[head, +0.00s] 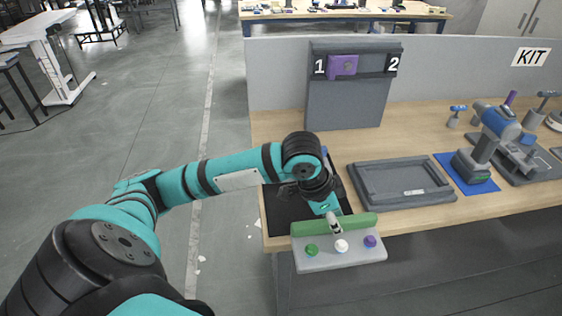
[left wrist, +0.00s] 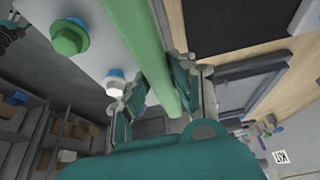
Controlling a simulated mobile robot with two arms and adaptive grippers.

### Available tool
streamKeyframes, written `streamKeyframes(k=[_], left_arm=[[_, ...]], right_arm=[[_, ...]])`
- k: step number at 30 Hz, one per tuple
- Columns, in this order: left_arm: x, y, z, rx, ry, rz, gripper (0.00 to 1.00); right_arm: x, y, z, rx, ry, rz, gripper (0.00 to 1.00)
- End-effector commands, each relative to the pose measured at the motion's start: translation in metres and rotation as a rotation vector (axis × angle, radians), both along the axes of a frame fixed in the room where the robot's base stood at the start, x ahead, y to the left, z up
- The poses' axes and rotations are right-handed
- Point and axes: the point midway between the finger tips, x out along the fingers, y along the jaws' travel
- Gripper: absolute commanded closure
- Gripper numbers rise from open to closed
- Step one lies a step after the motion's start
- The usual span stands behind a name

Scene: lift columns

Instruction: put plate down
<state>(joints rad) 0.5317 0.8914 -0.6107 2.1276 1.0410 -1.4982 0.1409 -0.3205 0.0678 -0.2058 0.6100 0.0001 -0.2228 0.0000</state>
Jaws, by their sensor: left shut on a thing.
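The plate (head: 318,262) is a light grey slab with a green bar (head: 361,220) along its far edge and green, white and purple knobs on its face. It is at the table's front edge in the head view; whether it touches the table I cannot tell. My left gripper (head: 334,220) is shut on the green bar. In the left wrist view the bar (left wrist: 143,50) runs between the fingers of the left gripper (left wrist: 165,100), with the plate (left wrist: 112,45) to the left. My right gripper is in neither view.
An empty dark grey tray (head: 404,204) lies on the wooden table (head: 275,125), right of a black mat (head: 283,212). A stand (head: 345,105) marked 1 and 2 holds a purple block (head: 343,66). A drill (head: 487,142) on a blue mat and other tools stand at the right.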

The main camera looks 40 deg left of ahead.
Motion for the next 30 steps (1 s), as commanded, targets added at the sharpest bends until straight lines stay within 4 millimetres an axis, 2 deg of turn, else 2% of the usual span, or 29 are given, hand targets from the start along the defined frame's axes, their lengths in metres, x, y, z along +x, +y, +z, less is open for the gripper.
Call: streamKeyframes(k=[4, 9, 14, 18, 23, 26, 30], left_arm=[[0.013, 0.020, 0.000, 0.002, 0.000, 0.007, 1.00], [0.034, 0.058, -0.003, 0.002, 0.000, 0.008, 1.00], [0.054, 0.093, -0.006, 0.000, -0.001, 0.008, 1.00], [0.068, 0.119, -0.009, -0.001, -0.001, 0.008, 1.00], [0.078, 0.135, -0.012, -0.001, -0.003, 0.003, 1.00], [0.079, 0.138, -0.014, -0.003, -0.002, 0.002, 1.00], [0.079, 0.138, -0.027, -0.001, 0.000, 0.001, 1.00]], right_arm=[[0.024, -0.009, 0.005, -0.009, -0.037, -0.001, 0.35], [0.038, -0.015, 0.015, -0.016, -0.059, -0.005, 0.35], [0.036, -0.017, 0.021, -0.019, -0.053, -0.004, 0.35], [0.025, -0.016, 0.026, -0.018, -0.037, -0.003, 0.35], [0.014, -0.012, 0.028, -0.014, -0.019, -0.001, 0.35], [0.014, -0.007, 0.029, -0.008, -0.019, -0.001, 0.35], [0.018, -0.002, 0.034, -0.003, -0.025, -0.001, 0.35]])
